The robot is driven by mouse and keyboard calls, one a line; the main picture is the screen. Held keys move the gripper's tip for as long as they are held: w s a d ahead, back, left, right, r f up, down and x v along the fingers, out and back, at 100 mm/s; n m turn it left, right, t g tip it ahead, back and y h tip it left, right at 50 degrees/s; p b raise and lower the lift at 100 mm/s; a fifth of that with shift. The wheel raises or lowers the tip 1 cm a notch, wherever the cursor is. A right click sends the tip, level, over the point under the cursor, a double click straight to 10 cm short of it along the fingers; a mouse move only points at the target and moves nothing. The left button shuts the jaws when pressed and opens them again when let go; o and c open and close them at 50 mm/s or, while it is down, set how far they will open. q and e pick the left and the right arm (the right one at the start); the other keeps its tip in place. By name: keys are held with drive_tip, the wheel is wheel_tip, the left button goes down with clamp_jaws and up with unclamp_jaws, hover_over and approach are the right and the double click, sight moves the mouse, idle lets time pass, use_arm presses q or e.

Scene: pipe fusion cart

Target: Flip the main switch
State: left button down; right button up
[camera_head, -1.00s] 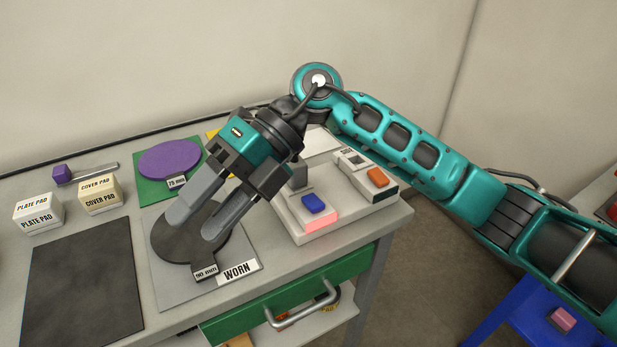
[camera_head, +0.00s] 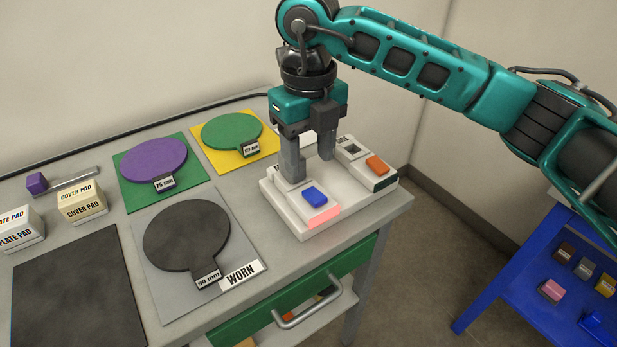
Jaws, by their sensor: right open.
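A white switch box (camera_head: 296,228) sits at the right end of the cart top. It carries a blue rocker (camera_head: 314,196) on its front part and an orange rocker (camera_head: 377,165) on its right part. I cannot read which one is the main switch. My right gripper (camera_head: 309,170) points down over the back left of the box, behind the blue rocker, with its fingers apart and nothing between them. The fingers hide part of the box top. I cannot tell if the fingertips touch it. My left gripper is not in view.
A dark plate marked WORN (camera_head: 187,235) lies left of the box. Purple (camera_head: 154,158) and green (camera_head: 231,131) discs lie behind it. Pad boxes (camera_head: 82,203) stand at the left. A green drawer (camera_head: 250,318) is below; a blue stand (camera_head: 507,265) is at the right.

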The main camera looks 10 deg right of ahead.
sight(309, 189)
wheel_tip(309, 189, down, 6)
drive_tip(key=shift+f, duration=0.1)
drive_tip(key=shift+c, duration=0.2)
